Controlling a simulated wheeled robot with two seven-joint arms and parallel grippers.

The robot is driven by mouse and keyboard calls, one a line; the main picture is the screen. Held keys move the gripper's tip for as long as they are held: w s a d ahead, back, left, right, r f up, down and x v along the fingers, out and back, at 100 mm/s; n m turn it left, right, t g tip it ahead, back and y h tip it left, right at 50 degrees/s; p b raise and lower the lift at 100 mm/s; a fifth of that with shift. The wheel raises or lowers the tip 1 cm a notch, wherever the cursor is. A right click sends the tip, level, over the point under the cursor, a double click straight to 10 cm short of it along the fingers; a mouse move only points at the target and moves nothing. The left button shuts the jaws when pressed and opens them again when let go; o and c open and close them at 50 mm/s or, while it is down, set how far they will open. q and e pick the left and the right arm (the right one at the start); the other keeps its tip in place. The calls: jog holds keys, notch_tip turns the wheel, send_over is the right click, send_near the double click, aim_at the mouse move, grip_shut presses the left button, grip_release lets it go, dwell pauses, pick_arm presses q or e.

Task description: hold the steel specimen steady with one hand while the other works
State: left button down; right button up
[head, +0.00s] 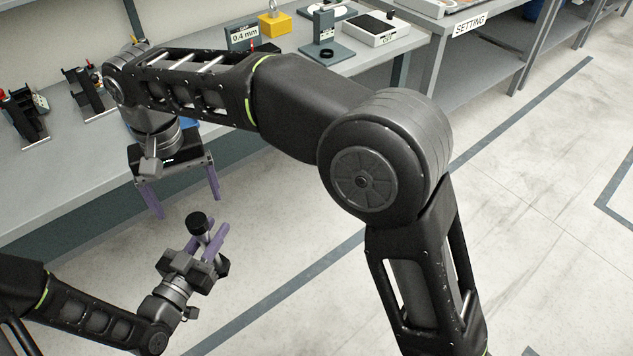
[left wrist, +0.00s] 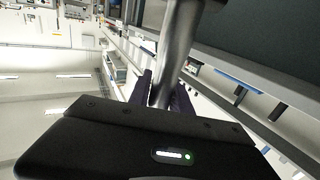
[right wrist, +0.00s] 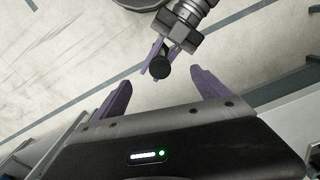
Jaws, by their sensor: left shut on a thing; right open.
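My left gripper (head: 212,246) is shut on the steel specimen (head: 197,223), held in the air in front of the bench. The specimen has a dark round end and a short grey shaft; the left wrist view shows its grey steel bar (left wrist: 181,40) between the purple fingers (left wrist: 163,98). My right gripper (head: 183,192) is open and empty, above and slightly left of the specimen, fingers pointing down. In the right wrist view the specimen's dark end (right wrist: 160,66) shows beyond and between the open fingers (right wrist: 160,92), apart from them. The specimen's lower part is mostly hidden.
A grey bench (head: 50,185) runs along the left and back. It carries dark fixtures (head: 22,117), a 0.4 mm sign (head: 243,36), a yellow block (head: 274,25) and a white-topped device (head: 376,29). A bench marked SETTING (head: 469,25) stands back right. Open floor lies below the specimen.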

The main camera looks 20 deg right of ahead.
pick_arm(q)
jog(key=shift+r, duration=0.1)
pick_arm(e)
jog(key=shift+r, duration=0.9)
jog(key=shift+w, duration=0.45)
jog(key=shift+w+d+f+n, duration=0.1)
jog(key=shift+d+f+n, duration=0.05)
jog(key=shift+f+n, duration=0.2)
jog(key=w+d+f, duration=0.1)
jog(key=d+f, duration=0.3)
jog(key=d, duration=0.4)
jog(key=w+d+f+m, duration=0.1)
jog(key=d+f, duration=0.3)
jog(key=d, duration=0.5)
jog(key=w+d+f, duration=0.1)
jog(key=d+f, duration=0.3)
jog(key=d, duration=0.5)
jog(key=shift+w+f+m, duration=0.25)
jog(key=shift+w+m, duration=0.05)
jog(key=shift+m, duration=0.05)
jog(key=shift+a, duration=0.1)
